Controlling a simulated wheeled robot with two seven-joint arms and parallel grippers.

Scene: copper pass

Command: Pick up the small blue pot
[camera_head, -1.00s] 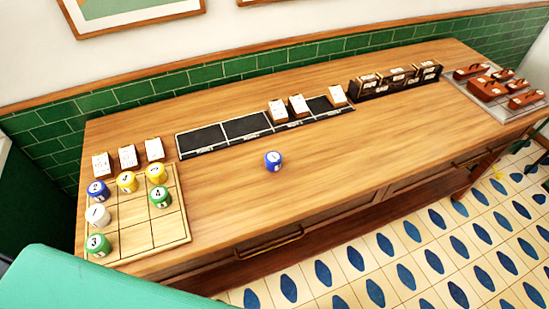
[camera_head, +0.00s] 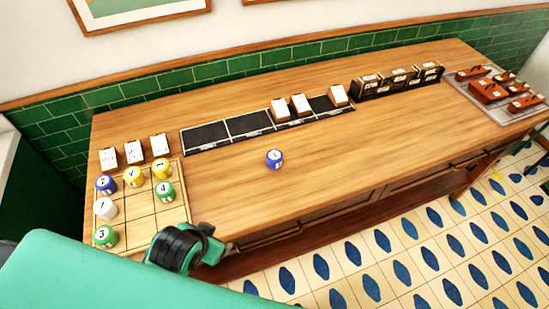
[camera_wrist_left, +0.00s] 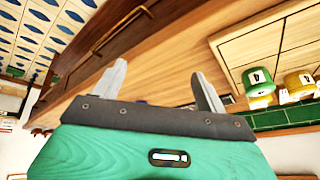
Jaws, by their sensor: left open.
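A small blue pot (camera_head: 274,159) with a white numbered top stands alone on the wooden counter (camera_head: 330,165), in front of the black mats. A second blue pot (camera_head: 106,184) stands on the gridded wooden board at the left. My left arm reaches in over the counter's front edge in the head view, its fingers not clear there. In the left wrist view my left gripper (camera_wrist_left: 160,88) has its two grey fingers wide apart, with nothing seen held. The lone blue pot cannot be made out clearly in that view. My right gripper is not in view.
The gridded board (camera_head: 150,222) also holds yellow, green and white pots, with several white cards behind it. Black mats (camera_head: 205,137), dark boxes (camera_head: 398,80) and a tray (camera_head: 508,112) of brown items line the back and right. The counter around the lone pot is clear.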

